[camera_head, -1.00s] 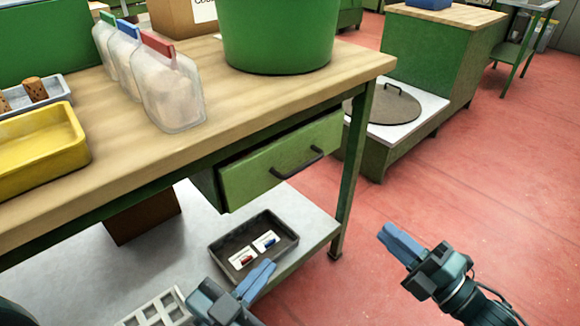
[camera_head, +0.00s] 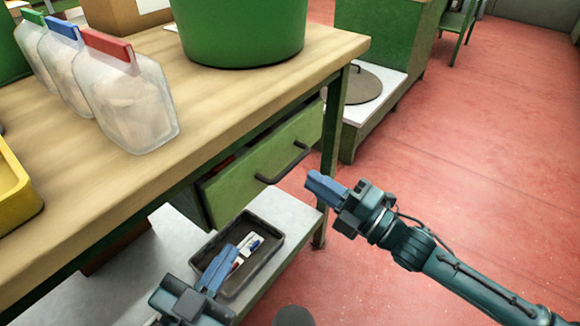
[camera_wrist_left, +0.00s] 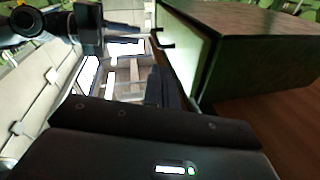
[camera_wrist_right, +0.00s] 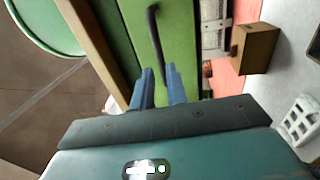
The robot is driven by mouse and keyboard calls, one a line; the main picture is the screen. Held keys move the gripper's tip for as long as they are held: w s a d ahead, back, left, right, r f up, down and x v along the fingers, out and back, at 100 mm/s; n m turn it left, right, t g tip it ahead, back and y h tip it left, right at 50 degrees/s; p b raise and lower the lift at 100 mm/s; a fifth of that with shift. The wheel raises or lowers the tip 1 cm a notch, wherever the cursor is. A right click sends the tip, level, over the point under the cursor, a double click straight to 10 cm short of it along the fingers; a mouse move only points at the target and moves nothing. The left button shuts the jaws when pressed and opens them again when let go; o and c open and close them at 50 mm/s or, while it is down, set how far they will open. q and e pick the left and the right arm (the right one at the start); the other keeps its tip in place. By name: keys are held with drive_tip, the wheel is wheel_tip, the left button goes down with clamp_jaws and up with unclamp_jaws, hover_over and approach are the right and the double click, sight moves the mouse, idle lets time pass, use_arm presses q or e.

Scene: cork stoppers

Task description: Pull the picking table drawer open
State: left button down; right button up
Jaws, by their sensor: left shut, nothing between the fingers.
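The picking table's drawer (camera_head: 258,172) has a green front and a dark bar handle (camera_head: 284,166). It stands slightly ajar, with a narrow gap behind its front showing something reddish inside. My right gripper (camera_head: 316,184) is open and empty, just right of the handle and apart from it. In the right wrist view, the handle (camera_wrist_right: 155,35) lies ahead of the two parted blue fingers (camera_wrist_right: 161,88), against the green drawer front (camera_wrist_right: 176,40). My left gripper (camera_head: 218,268) is shut and empty, low in front of the table, over the dark tray's near side.
The wooden tabletop (camera_head: 215,110) holds a green tub (camera_head: 240,35), several clear bags with coloured tops (camera_head: 130,105) and a yellow bin (camera_head: 15,195). A dark tray (camera_head: 265,262) sits on the lower shelf (camera_head: 290,215). Red floor (camera_head: 470,150) to the right is open.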

sight(291, 164)
drive_tip(key=b+x, duration=0.1)
drive_tip(key=x, duration=0.5)
drive_tip(key=shift+w+a, duration=0.25)
drive_tip(key=shift+a, duration=0.05)
use_arm(q)
drive_tip(key=shift+d+f+h, duration=0.1)
drive_tip(key=shift+d+h, duration=0.05)
drive_tip(key=shift+h, duration=0.15)
use_arm(e)
clamp_jaws()
